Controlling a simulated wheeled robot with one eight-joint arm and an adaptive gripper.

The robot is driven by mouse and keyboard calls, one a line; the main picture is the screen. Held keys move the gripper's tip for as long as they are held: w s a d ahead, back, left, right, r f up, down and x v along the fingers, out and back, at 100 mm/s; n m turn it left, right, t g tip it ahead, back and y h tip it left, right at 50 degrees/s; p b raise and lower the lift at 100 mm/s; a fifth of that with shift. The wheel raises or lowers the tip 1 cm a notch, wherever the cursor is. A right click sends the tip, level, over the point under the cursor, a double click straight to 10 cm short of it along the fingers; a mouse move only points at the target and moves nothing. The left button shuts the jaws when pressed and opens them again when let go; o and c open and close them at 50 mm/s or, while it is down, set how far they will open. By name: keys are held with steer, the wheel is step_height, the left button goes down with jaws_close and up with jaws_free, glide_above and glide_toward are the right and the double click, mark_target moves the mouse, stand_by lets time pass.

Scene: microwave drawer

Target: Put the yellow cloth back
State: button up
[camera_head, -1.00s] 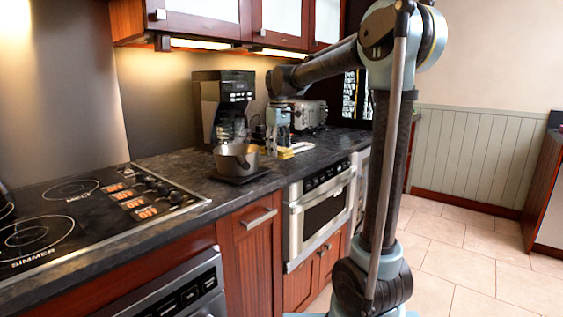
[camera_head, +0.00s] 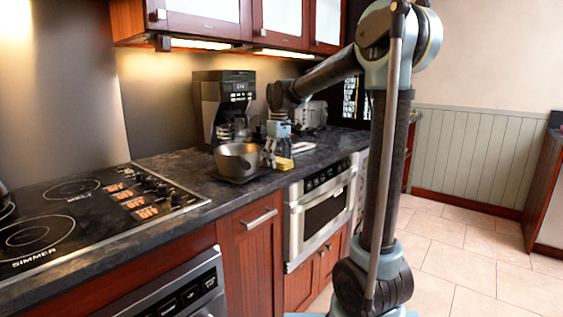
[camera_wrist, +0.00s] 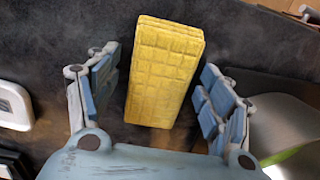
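The yellow cloth (camera_wrist: 165,75) is a folded, quilted block lying on the dark counter in the wrist view. In the head view the yellow cloth (camera_head: 284,163) shows near the counter's front edge, just right of the metal pot. My gripper (camera_wrist: 160,68) is open, with one finger on each side of the cloth and small gaps between fingers and cloth. In the head view my gripper (camera_head: 272,152) points down over the counter beside the pot and hides part of the cloth's far side.
The metal pot (camera_head: 236,158) stands close to the left of my gripper; its side also shows in the wrist view (camera_wrist: 288,130). A coffee maker (camera_head: 222,105) and a toaster (camera_head: 312,115) stand behind. The microwave drawer (camera_head: 322,215) is below the counter and looks shut.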

mark_target(279, 159)
steer(key=shift+r, duration=0.1)
step_height(279, 159, up, 12)
steer(key=s+d+f+m+t, duration=0.1)
steer(key=s+d+f+m, duration=0.1)
steer(key=s+d+f, duration=0.4)
steer(key=s+d+f+m, duration=0.3)
steer(key=s+d+f, duration=0.2)
steer(key=s+d, duration=0.35)
steer(key=s+d+f+m, duration=0.2)
steer(key=s+d+f, duration=0.2)
steer(key=s+f, duration=0.4)
steer(key=s+d+f+m+t, duration=0.1)
steer(key=s+d+f+m, duration=0.2)
steer(key=s+f, duration=0.6)
step_height(279, 159, down, 3)
steer(key=shift+d+f, duration=0.1)
steer(key=shift+d, duration=0.25)
